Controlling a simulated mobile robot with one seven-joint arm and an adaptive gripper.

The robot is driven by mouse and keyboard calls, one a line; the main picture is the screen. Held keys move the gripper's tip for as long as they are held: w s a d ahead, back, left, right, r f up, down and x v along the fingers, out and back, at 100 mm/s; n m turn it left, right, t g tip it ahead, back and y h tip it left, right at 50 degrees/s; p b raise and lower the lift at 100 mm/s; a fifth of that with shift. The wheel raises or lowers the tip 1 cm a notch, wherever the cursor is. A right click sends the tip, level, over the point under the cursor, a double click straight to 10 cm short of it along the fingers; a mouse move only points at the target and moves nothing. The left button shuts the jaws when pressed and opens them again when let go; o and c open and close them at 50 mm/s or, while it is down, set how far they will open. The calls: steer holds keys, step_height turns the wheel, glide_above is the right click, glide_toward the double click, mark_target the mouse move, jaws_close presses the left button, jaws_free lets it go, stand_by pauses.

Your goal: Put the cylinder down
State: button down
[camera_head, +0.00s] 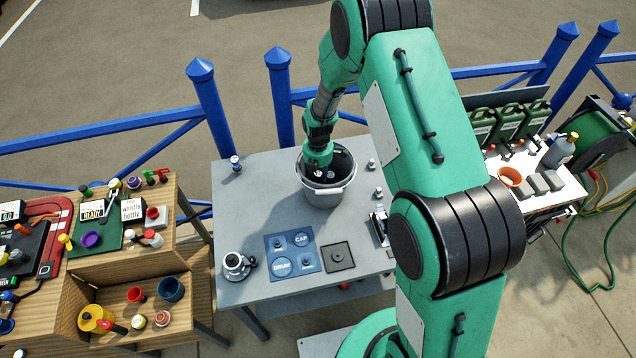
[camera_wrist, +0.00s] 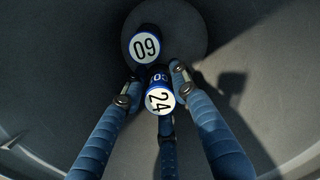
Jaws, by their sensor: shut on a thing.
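My gripper (camera_head: 319,172) reaches down into a grey bucket (camera_head: 326,197) on the grey table. In the wrist view, my three blue fingers (camera_wrist: 157,104) are closed around a dark blue cylinder (camera_wrist: 159,94) with a white end marked 24. A second dark cylinder (camera_wrist: 146,44), its white end marked 60 or 09, is at the bucket's bottom, just beyond the held one. I cannot tell whether the held cylinder touches the bottom or the other cylinder. The bucket's wall hides the fingertips in the head view.
The grey table (camera_head: 232,195) also holds a blue mat (camera_head: 292,255) with DRUM and CAP labels, a dark square plate (camera_head: 338,256), a round metal fixture (camera_head: 236,263) and a few small cylinders near the bucket. A wooden bench (camera_head: 150,240) with bottles and cups stands left.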

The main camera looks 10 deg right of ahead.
steer(key=shift+f, duration=1.2)
steer(key=shift+f, duration=0.15)
steer(key=c, duration=1.4)
jaws_free()
steer(key=shift+o, duration=0.2)
step_height(320, 180, up, 12)
steer(key=shift+r, duration=0.15)
